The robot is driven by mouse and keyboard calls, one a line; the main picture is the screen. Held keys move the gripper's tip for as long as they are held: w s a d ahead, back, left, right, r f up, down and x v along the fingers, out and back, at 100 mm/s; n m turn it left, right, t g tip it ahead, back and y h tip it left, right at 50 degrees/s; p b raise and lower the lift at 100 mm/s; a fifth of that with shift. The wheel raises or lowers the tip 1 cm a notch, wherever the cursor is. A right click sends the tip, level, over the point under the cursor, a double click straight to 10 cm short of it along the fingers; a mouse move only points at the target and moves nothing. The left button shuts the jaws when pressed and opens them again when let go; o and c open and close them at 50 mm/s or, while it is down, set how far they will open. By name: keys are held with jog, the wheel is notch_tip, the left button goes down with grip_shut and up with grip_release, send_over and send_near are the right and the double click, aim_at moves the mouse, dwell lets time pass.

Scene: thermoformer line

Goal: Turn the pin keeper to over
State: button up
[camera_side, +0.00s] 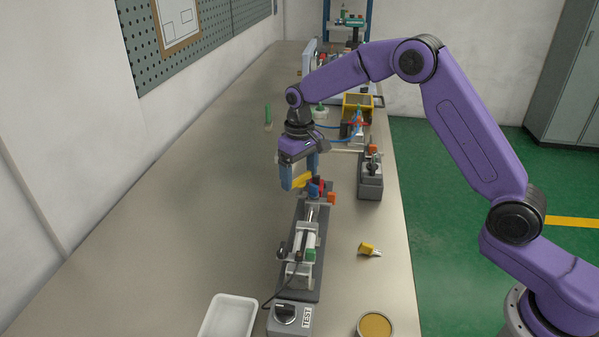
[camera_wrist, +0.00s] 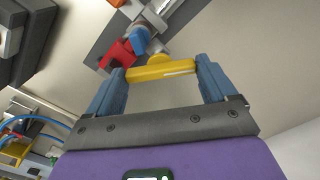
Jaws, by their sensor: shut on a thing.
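The pin keeper appears to be the yellow bar (camera_side: 303,181) at the far end of the long grey fixture (camera_side: 301,268). In the wrist view the yellow bar (camera_wrist: 161,71) spans between my two blue fingertips, with a rounded yellow end (camera_wrist: 159,57) beside the fixture. My gripper (camera_side: 301,182) is shut on the yellow bar, one finger at each end. A red block (camera_wrist: 119,53) and a blue part (camera_wrist: 138,38) sit right beside it on the fixture. Any pin under the bar cannot be made out.
A grey box with a knob labelled TEST (camera_side: 290,319) stands at the near end, beside a white tray (camera_side: 229,317). A small yellow piece (camera_side: 370,250) and a round tub (camera_side: 375,325) lie right. Another grey unit (camera_side: 370,184) stands behind right.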

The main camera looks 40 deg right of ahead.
aim_at(300, 177)
jog(key=m, duration=0.5)
jog(key=shift+m, duration=0.3)
jog(key=m, duration=0.5)
jog(key=shift+r, duration=0.1)
dwell(0.3)
jog(key=o, duration=0.8)
jog(key=shift+o, duration=0.2)
notch_tip(300, 177, up, 17)
jog(key=shift+r, duration=0.2)
